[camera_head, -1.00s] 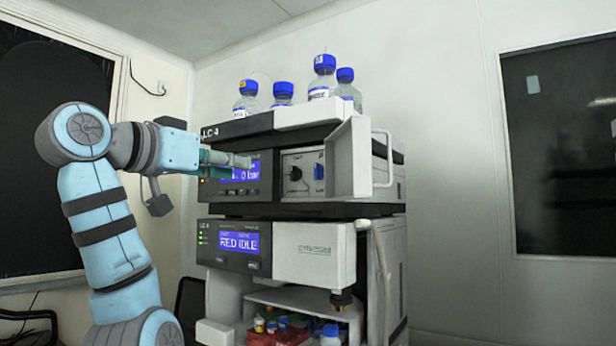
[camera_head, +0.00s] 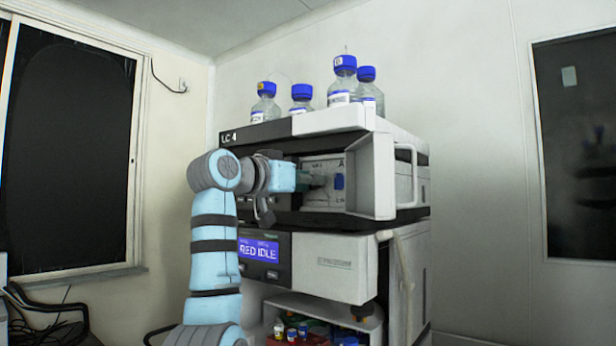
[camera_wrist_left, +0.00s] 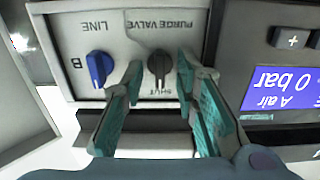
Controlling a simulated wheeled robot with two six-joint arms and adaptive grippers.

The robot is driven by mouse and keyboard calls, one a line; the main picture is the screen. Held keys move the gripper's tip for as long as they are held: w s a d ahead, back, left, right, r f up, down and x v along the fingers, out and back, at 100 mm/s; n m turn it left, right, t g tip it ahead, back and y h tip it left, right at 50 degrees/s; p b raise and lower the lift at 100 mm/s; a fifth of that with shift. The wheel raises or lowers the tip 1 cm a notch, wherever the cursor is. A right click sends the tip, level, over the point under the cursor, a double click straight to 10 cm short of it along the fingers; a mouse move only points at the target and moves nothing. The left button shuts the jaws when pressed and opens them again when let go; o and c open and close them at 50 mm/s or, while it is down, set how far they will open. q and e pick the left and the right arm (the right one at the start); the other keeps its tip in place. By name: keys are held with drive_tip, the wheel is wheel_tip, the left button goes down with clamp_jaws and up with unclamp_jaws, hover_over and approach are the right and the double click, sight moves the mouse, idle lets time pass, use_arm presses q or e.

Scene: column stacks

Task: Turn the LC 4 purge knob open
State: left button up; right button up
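The LC 4 module (camera_head: 228,138) is the upper unit of the stack, with its white front door swung out to the right. In the wrist view the black purge valve knob (camera_wrist_left: 160,65) sits on a white panel under the "PURGE VALVE" label, with "SHUT" printed by it; the picture is upside down. My left gripper (camera_wrist_left: 160,70) is open, with one teal finger on each side of the knob. Contact with the knob is not clear. In the head view my left gripper (camera_head: 318,180) reaches into the recess and hides the knob. My right gripper is not in view.
A blue line knob (camera_wrist_left: 99,68) sits beside the purge knob, close to one finger. The open door (camera_head: 372,178) stands just right of the recess. Several blue-capped bottles (camera_head: 345,80) stand on top. A lower unit (camera_head: 325,263) reads "RED IDLE".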

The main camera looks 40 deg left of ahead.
use_arm(q)
drive_tip(key=shift+s, duration=0.3)
drive_tip(key=shift+c, duration=1)
clamp_jaws()
